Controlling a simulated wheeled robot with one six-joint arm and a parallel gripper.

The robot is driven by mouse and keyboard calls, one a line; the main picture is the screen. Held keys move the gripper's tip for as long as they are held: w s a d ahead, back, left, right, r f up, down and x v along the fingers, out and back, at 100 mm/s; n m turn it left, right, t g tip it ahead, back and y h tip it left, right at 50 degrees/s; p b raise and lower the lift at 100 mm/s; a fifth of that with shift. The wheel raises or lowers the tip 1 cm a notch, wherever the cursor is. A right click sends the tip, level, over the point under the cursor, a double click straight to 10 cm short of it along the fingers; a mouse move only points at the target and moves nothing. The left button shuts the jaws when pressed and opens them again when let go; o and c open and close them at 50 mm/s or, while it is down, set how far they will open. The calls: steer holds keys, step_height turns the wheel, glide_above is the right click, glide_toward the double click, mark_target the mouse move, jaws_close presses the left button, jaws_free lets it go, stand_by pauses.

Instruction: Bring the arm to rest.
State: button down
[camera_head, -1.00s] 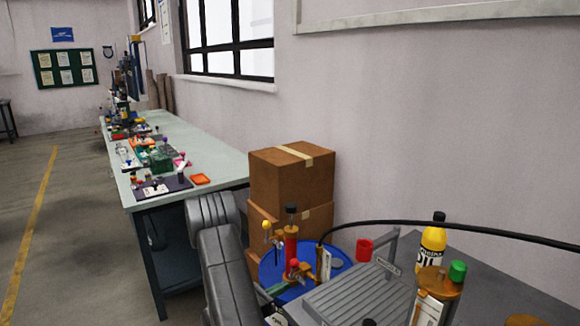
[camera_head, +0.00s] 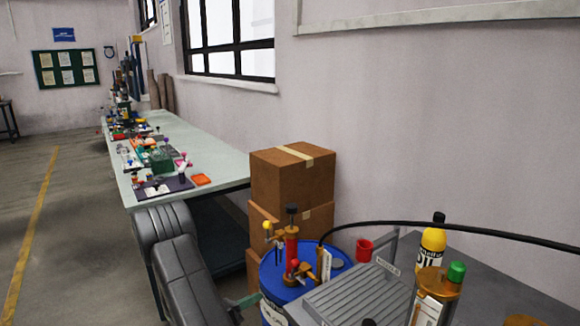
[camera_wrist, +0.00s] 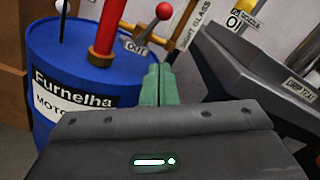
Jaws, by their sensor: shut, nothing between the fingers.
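My gripper shows in the wrist view (camera_wrist: 160,85) with its two green fingers pressed together and nothing between them. In the head view, my grey arm comes up from the bottom left of centre, and a green part of my gripper shows beside the blue drum. The blue drum (camera_head: 275,280) stands to the right of the arm, with a red pump tube (camera_head: 291,250) upright on it. In the wrist view the drum (camera_wrist: 75,80) is left of and beyond the fingers. I cannot tell the exact gap between the fingers and the drum.
A grey bench with a ribbed drip tray (camera_head: 355,297) stands right of the drum, with a yellow oil bottle (camera_head: 432,243) on it. Stacked cardboard boxes (camera_head: 290,185) stand behind the drum. A long cluttered workbench (camera_head: 215,157) runs along the wall. The floor at left is clear.

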steer(key=w+d+f+m, duration=0.1)
steer(key=w+d+m, duration=0.1)
steer(key=d+m, duration=0.3)
steer(key=w+d+f+m+b, duration=0.1)
steer(key=w+d+f+m, duration=0.1)
steer(key=d+m, duration=0.4)
steer(key=shift+w+f+m, duration=0.25)
steer(key=shift+w+m, duration=0.35)
steer(key=shift+m, duration=2.1)
